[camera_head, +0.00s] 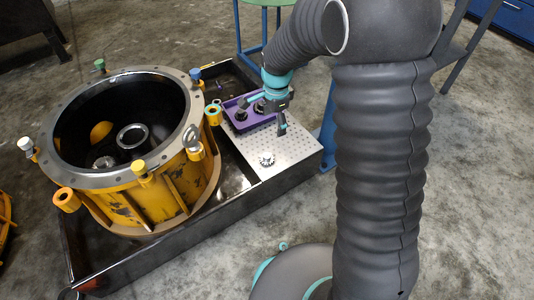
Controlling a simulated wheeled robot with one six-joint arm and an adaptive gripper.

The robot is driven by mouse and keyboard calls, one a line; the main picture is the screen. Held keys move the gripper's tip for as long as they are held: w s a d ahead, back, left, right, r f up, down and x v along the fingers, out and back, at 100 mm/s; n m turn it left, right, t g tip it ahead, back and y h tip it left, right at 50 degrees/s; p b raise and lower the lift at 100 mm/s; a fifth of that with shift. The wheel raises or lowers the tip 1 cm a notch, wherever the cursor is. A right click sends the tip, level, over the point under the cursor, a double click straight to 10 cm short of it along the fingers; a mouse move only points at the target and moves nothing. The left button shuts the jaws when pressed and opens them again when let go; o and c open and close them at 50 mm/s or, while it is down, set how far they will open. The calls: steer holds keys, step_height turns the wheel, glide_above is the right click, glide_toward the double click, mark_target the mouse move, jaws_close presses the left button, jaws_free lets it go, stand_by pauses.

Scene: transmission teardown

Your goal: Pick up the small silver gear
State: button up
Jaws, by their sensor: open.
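A small silver gear (266,159) lies on the perforated metal plate (290,149), alone near its left middle. My gripper (282,126) hangs over the plate, above and a little to the right of the gear in the picture. It points down and is open, with nothing visible between its fingers. The gripper looks apart from the gear, but its height over the plate is hard to tell. Another small silver gear-like part (104,162) sits inside the large yellow housing.
The yellow transmission housing (180,190) stands in a black tray (150,258) left of the plate, with colored caps on its rim. A purple bin (233,127) holding dark parts lies behind the gear. The plate's right front area is clear.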

steer(key=m, duration=0.2)
glide_toward(266, 155)
steer(key=shift+g, duration=0.3)
steer(key=f, duration=0.3)
steer(key=f+b, duration=0.1)
steer(key=f, duration=0.1)
steer(key=shift+w+a, duration=0.15)
steer(key=shift+w, duration=0.1)
steer(key=shift+s+f+b, duration=0.15)
steer(key=shift+f+b, duration=0.25)
steer(key=shift+f, duration=2.25)
steer(key=c, duration=1.5)
steer(key=shift+r, duration=0.15)
